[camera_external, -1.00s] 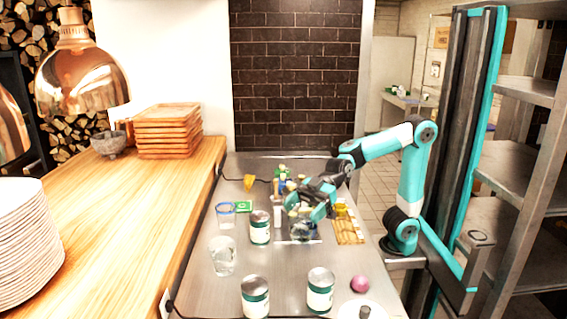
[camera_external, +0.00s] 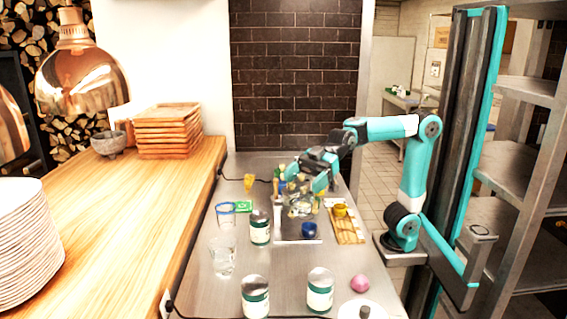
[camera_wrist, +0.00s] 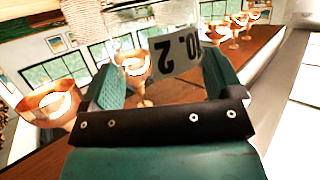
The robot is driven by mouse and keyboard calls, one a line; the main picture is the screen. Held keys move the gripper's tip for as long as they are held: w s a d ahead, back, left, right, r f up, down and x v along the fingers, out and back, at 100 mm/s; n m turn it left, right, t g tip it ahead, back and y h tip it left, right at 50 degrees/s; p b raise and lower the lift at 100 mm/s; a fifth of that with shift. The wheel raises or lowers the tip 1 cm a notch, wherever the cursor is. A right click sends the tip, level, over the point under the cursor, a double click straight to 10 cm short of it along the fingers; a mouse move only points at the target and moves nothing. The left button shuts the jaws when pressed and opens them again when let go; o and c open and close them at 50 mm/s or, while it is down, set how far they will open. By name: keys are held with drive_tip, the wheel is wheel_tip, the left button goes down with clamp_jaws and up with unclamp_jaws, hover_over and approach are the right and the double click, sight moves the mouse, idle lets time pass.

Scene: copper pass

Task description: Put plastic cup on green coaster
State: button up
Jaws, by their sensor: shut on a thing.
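My gripper (camera_external: 299,200) is shut on a clear plastic cup (camera_external: 300,208), held above the far middle of the steel counter. In the wrist view, the see-through cup (camera_wrist: 185,52), with dark printed figures on a pale patch, sits between the teal fingers of my gripper (camera_wrist: 160,65). The cup looks tilted in that view, where the camera is tilted too. The green coaster (camera_external: 243,206) lies flat on the counter, left of my gripper, apart from the held cup. Nothing stands on it.
A blue-rimmed clear cup (camera_external: 226,214) stands just in front of the coaster. A clear glass (camera_external: 222,258) and several tins, one (camera_external: 260,228) near the coaster, stand closer. A wooden board (camera_external: 349,232) lies right.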

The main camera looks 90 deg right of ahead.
drive_tip(key=w+d+r+m+t+h+p, duration=0.1)
drive_tip(key=w+d+m+t+h+p, duration=0.3)
drive_tip(key=w+d+m+h+p, duration=0.9)
drive_tip(key=w+d+m+g+h+p, duration=0.1)
drive_tip(key=w+d+m+g+h, duration=0.2)
drive_tip(key=d, duration=0.8)
drive_tip(key=w+d+m+g+h+p, duration=0.1)
drive_tip(key=w+d+m+g+h, duration=0.2)
drive_tip(key=d, duration=0.8)
drive_tip(key=shift+t+h, duration=0.7)
drive_tip(key=f, duration=0.6)
drive_tip(key=f+p, duration=0.1)
drive_tip(key=f, duration=0.6)
drive_tip(key=w+f, duration=0.1)
drive_tip(key=f, duration=0.5)
drive_tip(key=shift+a+f+p, duration=0.15)
drive_tip(key=shift+f+p, duration=0.1)
drive_tip(key=shift+p, duration=0.1)
drive_tip(key=shift+f, duration=0.15)
drive_tip(key=o, duration=0.7)
